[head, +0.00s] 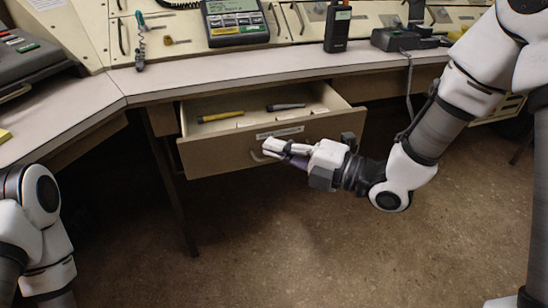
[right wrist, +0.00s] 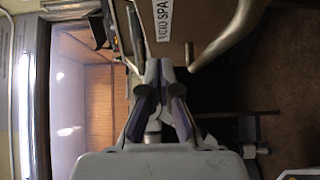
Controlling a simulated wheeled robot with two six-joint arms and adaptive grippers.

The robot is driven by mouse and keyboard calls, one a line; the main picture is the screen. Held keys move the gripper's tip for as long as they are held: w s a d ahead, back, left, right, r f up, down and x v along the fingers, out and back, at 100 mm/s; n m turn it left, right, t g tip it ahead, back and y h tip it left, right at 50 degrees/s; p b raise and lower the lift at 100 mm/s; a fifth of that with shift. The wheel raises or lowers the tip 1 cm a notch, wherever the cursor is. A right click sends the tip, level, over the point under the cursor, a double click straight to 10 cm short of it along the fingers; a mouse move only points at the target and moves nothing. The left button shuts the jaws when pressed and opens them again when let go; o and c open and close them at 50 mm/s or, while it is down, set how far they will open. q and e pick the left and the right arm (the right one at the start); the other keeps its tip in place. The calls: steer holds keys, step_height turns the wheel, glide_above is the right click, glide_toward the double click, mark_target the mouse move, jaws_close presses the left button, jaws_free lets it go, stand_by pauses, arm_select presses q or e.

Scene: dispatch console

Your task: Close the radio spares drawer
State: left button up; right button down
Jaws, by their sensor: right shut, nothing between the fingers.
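The radio spares drawer (head: 212,156) is pulled out under the console desk, its inside showing. It holds a yellow pen-like item (head: 220,117) and a dark one (head: 286,107). Its front bears a white label, which reads "RADIO SPA" in part in the right wrist view (right wrist: 163,18), and a curved metal handle (right wrist: 228,36). My right gripper (head: 268,147) is shut and empty in front of the drawer front, beside the handle and just below the label. I cannot tell whether the fingertips touch the front. My left arm shows at the lower left, but its gripper is out of view.
The desk top (head: 200,78) runs above the drawer. A handheld radio (head: 338,27), a grey keypad unit (head: 235,22) and a dark device (head: 400,39) with a hanging cord stand on the console. The floor (head: 290,240) before the drawer is clear.

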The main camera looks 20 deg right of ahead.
steer(key=shift+w+d, duration=0.15)
steer(key=shift+w, duration=0.9)
steer(key=shift+w+r, duration=0.1)
steer(key=shift+w, duration=0.05)
steer(key=shift+w, duration=0.1)
steer(key=w, duration=1.4)
steer(key=shift+w+a+p, duration=0.25)
steer(key=shift+a+p, duration=0.05)
steer(key=shift+p, duration=0.05)
